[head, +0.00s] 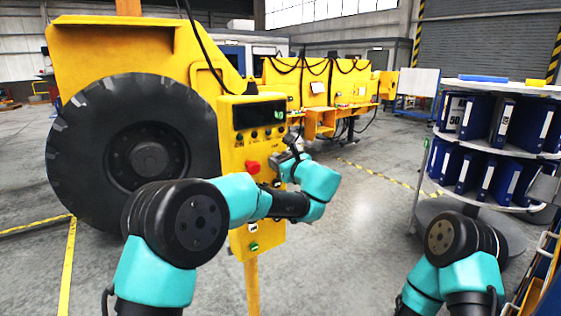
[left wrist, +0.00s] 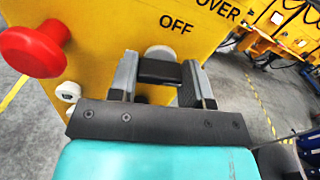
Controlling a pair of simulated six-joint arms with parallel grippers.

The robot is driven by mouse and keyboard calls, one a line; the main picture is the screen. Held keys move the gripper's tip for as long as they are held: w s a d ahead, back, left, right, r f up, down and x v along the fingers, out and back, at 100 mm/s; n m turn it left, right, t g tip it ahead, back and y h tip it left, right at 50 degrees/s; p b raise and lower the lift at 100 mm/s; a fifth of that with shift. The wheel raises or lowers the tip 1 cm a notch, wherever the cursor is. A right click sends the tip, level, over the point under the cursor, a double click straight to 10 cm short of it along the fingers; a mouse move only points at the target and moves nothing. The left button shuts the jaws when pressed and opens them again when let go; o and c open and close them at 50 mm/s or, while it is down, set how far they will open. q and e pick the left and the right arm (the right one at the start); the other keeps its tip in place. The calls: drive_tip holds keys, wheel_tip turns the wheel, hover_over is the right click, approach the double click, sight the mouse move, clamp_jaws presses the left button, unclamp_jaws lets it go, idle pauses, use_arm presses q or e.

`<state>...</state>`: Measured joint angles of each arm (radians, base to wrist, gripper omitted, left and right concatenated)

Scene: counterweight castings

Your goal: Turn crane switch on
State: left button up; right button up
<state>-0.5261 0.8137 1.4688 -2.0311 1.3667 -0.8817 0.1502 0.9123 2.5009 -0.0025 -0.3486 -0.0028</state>
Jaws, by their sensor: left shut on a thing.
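The yellow crane control panel (head: 240,160) stands upright left of centre in the head view, with a display, a row of knobs and a red mushroom button (head: 253,167). My left gripper (head: 288,152) is at the panel's right side. In the left wrist view the fingers (left wrist: 160,80) are shut on the black switch handle (left wrist: 160,71), in front of the yellow panel face (left wrist: 120,30). The panel reads "OFF" and part of "OVER" above it. The switch's exact angle is hard to tell. My right gripper is not visible; only its arm shows at lower right.
The red button (left wrist: 32,48) sticks out left of the left gripper, with a small white knob (left wrist: 68,92) below it. A big black tyre (head: 135,150) stands left of the panel. A round shelf with blue binders (head: 480,118) is at right. Open floor lies between.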

use_arm(q)
drive_tip(key=shift+m, duration=1)
drive_tip(key=o, duration=0.9)
drive_tip(key=v, duration=1.7)
drive_tip(key=shift+s+d, duration=0.1)
drive_tip(key=shift+s, duration=0.1)
